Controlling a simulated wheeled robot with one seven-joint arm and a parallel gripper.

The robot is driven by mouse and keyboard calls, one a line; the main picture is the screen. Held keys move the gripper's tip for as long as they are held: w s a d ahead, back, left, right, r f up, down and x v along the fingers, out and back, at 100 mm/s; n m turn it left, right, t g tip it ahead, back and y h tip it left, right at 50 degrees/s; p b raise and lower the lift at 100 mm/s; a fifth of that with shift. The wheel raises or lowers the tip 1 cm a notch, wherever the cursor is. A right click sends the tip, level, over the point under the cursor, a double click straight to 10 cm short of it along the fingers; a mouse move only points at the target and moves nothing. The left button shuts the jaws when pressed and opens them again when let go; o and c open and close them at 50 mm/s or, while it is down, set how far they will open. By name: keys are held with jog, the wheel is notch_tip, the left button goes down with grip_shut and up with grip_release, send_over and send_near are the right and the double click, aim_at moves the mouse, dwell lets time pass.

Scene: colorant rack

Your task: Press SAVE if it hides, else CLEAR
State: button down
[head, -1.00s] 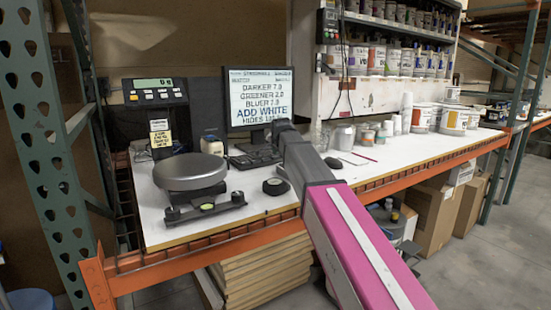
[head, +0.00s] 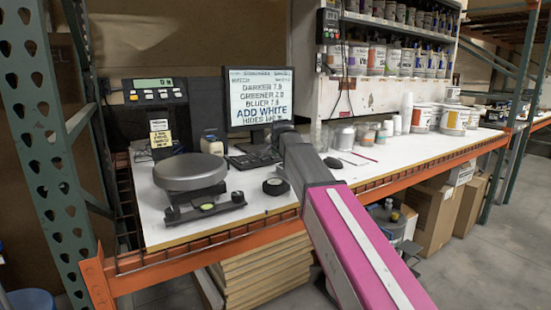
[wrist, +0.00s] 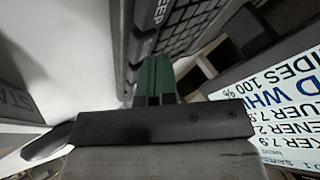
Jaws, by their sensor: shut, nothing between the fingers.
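The monitor (head: 258,92) stands at the back of the bench in the head view. Its lines include ADD WHITE and a HIDES line. The screen (wrist: 275,115) shows tilted in the wrist view, where that line reads HIDES 100 with a percent sign. A dark keyboard (head: 250,159) lies below the monitor; in the wrist view the keyboard (wrist: 185,35) has a label ending in EEP. My gripper (wrist: 154,62) has green fingers, shut and empty, over or close beside the keyboard; contact is unclear. My arm hides the gripper in the head view. No SAVE or CLEAR label is readable.
A scale with a round grey pan (head: 189,172) stands at the bench's left, near a black puck (head: 276,187). A keypad display (head: 154,84) stands behind it. Cups and paint tubs (head: 424,118) stand on the right. The white bench front is mostly clear.

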aim_at(277, 157)
jog(key=shift+r, duration=0.7)
jog(key=shift+r, duration=2.5)
